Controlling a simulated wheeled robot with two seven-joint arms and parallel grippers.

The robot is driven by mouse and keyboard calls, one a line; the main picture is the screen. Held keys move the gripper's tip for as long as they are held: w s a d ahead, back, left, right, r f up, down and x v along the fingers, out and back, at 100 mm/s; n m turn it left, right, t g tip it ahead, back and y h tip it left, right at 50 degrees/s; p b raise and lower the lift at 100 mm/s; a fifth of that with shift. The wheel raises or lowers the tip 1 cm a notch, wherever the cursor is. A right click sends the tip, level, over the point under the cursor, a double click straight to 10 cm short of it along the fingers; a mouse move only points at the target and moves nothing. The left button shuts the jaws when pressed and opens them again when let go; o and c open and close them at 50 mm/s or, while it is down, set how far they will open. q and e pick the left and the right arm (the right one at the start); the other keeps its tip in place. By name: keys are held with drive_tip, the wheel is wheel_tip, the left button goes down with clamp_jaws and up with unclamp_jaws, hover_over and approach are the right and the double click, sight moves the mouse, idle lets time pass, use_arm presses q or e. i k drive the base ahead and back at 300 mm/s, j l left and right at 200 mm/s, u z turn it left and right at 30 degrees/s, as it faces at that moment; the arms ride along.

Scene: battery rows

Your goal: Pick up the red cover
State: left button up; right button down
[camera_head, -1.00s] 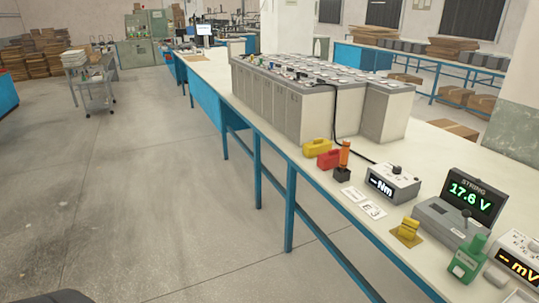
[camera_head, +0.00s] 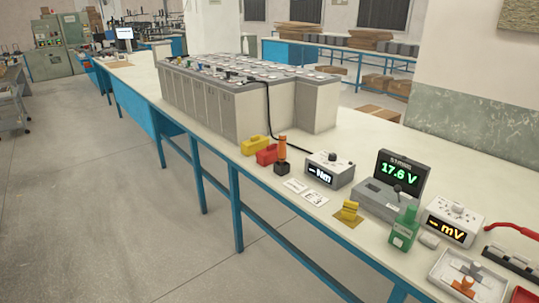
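The red cover (camera_head: 266,155) is a small red block-like piece on the white workbench (camera_head: 330,235), close to its front edge. It sits between a yellow cover (camera_head: 253,145) on its left and an orange-handled tool in a black base (camera_head: 281,157) on its right. The tool stands very near it; I cannot tell whether they touch. Neither of my grippers shows in the head view.
Grey battery blocks (camera_head: 235,112) fill the bench behind the covers. To the right are a torque meter (camera_head: 329,169), a 17.6 V display (camera_head: 400,172), a green device (camera_head: 404,228), a mV meter (camera_head: 452,222) and a white tray (camera_head: 441,272). The floor (camera_head: 110,220) before the bench is clear.

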sight(265, 157)
drive_tip(key=u, duration=0.4)
drive_tip(key=i+j, duration=0.1)
drive_tip(key=i, duration=1.05)
drive_tip(key=i+j, duration=0.1)
drive_tip(key=i, duration=1.05)
drive_tip(key=l+z, duration=0.05)
